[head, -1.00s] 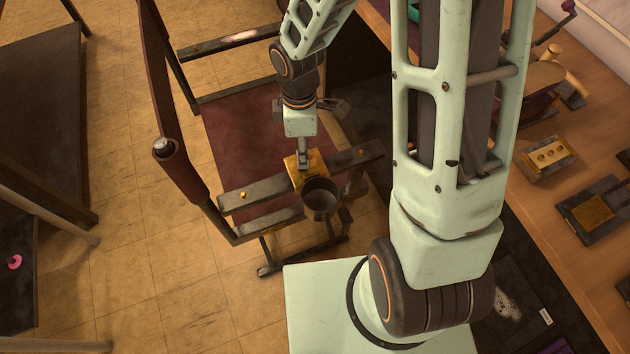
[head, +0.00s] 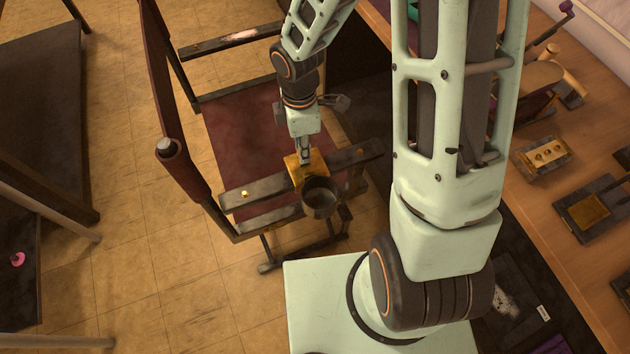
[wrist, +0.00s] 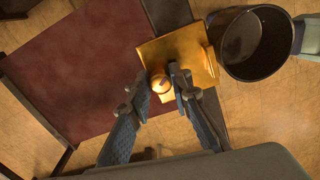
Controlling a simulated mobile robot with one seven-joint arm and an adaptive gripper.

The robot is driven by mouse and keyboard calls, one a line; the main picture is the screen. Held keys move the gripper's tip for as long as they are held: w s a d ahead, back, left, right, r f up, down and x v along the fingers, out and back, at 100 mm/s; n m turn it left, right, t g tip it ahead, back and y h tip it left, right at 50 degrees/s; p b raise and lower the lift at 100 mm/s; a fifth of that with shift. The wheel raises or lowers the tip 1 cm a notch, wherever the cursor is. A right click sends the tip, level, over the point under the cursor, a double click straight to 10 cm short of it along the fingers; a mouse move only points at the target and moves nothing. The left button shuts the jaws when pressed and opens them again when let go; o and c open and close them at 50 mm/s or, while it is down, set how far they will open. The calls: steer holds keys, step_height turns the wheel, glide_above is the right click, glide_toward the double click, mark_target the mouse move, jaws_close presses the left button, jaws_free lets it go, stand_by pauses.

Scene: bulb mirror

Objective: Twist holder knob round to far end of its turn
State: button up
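The holder is a brass plate (head: 318,163) on a dark crossbar (head: 244,191), with a dark cup (head: 321,197) at its near side. The plate (wrist: 197,60) and the open dark cup (wrist: 253,43) also show in the wrist view. A small rounded brass knob (wrist: 160,83) stands at the plate's edge in the wrist view. My gripper (head: 305,158) reaches down to the plate from above. The knob is hidden in the head view.
The crossbar belongs to a dark frame with a red panel (head: 240,140) behind it. A tall dark red post (head: 178,170) stands to the left. A wooden bench (head: 560,220) with brass fittings runs along the right. Tiled floor (head: 160,290) is clear at the front left.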

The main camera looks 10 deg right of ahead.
jaws_close()
steer(key=shift+s+f+m, duration=0.1)
steer(key=shift+m, duration=0.3)
steer(key=shift+s+m+b, duration=0.1)
steer(key=shift+m+b, duration=0.65)
steer(key=shift+m, duration=0.75)
steer(key=o, duration=0.8)
jaws_free()
steer(key=shift+r+n+p, duration=0.2)
steer(key=shift+n+p, duration=0.3)
steer(key=shift+n, duration=0.1)
steer(key=shift+n, duration=0.4)
